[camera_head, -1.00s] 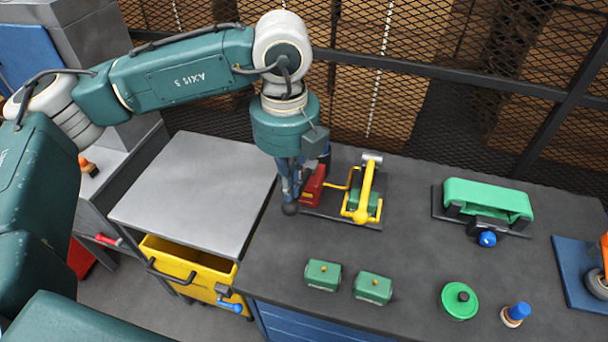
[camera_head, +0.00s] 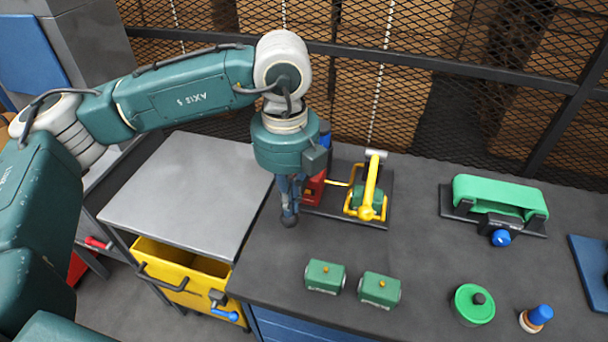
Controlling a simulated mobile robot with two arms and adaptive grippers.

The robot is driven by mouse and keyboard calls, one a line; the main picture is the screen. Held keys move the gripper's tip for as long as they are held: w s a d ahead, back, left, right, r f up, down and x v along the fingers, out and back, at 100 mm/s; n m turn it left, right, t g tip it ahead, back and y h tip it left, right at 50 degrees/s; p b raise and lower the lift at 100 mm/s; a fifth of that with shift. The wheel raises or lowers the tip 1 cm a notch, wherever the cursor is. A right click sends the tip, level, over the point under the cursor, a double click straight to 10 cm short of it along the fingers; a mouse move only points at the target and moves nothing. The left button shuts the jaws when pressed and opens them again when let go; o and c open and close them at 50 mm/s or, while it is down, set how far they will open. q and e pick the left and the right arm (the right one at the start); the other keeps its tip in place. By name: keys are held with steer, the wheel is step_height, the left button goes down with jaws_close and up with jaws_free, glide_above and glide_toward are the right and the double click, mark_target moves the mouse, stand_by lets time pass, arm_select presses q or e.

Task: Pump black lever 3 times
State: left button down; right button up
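My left gripper (camera_head: 289,200) points down at the left side of a small red unit (camera_head: 315,187) on a dark base plate. A dark rounded end (camera_head: 290,220) shows at the bottom of the fingers. I cannot tell if it is the black lever's knob or a fingertip. The rest of any black lever is hidden by the gripper. The fingers look close together, but their opening is not clear. A blue cylinder (camera_head: 325,133) shows behind the gripper. A yellow and green mechanism (camera_head: 368,190) stands right of the red unit. My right gripper is not in view.
Two green blocks (camera_head: 325,277) (camera_head: 379,290), a green disc (camera_head: 473,305) and a blue-topped peg (camera_head: 536,318) stand at the front. A green machine (camera_head: 497,199) stands at right. A yellow drawer (camera_head: 185,268) is open below the grey top (camera_head: 183,190). A mesh fence (camera_head: 420,90) runs behind.

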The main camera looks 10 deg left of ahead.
arm_select(q)
step_height(320, 180, down, 2)
steer(key=shift+f+b, duration=0.2)
steer(key=shift+b, duration=0.65)
steer(key=shift+r+p, duration=0.6)
steer(key=shift+r, duration=0.25)
step_height(320, 180, up, 9)
steer(key=p, duration=0.4)
